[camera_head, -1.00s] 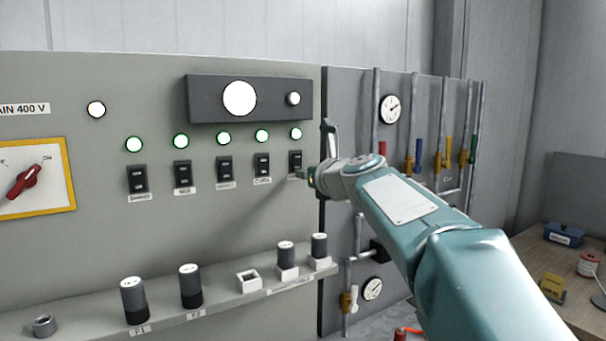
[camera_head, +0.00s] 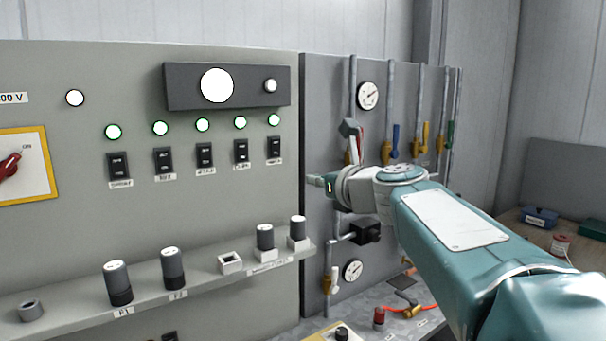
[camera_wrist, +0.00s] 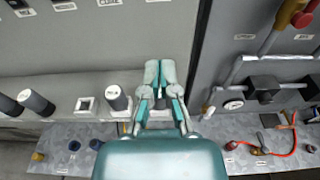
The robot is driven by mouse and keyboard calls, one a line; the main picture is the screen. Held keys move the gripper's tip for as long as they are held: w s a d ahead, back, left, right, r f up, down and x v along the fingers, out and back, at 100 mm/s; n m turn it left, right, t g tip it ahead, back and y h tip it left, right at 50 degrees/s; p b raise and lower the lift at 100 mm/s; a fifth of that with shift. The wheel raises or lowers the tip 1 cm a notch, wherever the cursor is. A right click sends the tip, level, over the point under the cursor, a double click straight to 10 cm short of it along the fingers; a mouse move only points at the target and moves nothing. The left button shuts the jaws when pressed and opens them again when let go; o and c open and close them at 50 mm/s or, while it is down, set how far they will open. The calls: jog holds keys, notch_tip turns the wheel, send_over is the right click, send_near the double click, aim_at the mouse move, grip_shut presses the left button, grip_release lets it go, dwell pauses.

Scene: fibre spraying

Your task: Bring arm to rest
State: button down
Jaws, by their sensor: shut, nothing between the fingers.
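My arm (camera_head: 455,215), teal with white covers, reaches in from the right in the head view. My gripper (camera_head: 317,180) is at its left end, in front of the edge between the switch panel and the pipe panel. The fingertips are small there. In the wrist view my gripper (camera_wrist: 160,68) shows from behind, its two teal fingers drawn together with nothing held. It is apart from the black switches (camera_head: 274,147), which lie above and left of it.
The grey switch panel (camera_head: 60,215) has lit green-ringed lamps and a shelf with dark cylinders (camera_head: 173,268). Right of it stand pipes, coloured valves and gauges (camera_head: 368,96). A bench (camera_head: 385,315) with a red hose lies below the arm. A side table stands at the far right.

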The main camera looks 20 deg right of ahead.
jog(key=shift+s, duration=0.15)
jog(key=s+a+f+n+g, duration=0.3)
jog(key=s+f+n, duration=0.4)
jog(key=n, duration=0.2)
jog(key=s+a+f+n+g, duration=0.3)
jog(key=s+a+f+n, duration=0.1)
jog(key=s+f+n, duration=0.45)
jog(key=s+d+f+n+g+h, duration=0.2)
jog(key=s+f+n, duration=0.3)
jog(key=s+n, duration=0.1)
jog(key=s+d+f+n+g+h, duration=0.1)
jog(key=s+f+n+g+h, duration=0.1)
jog(key=s+f+n, duration=0.4)
jog(key=n+h, duration=0.1)
jog(key=n, duration=0.2)
jog(key=shift+d+f, duration=0.3)
jog(key=shift+d, duration=0.05)
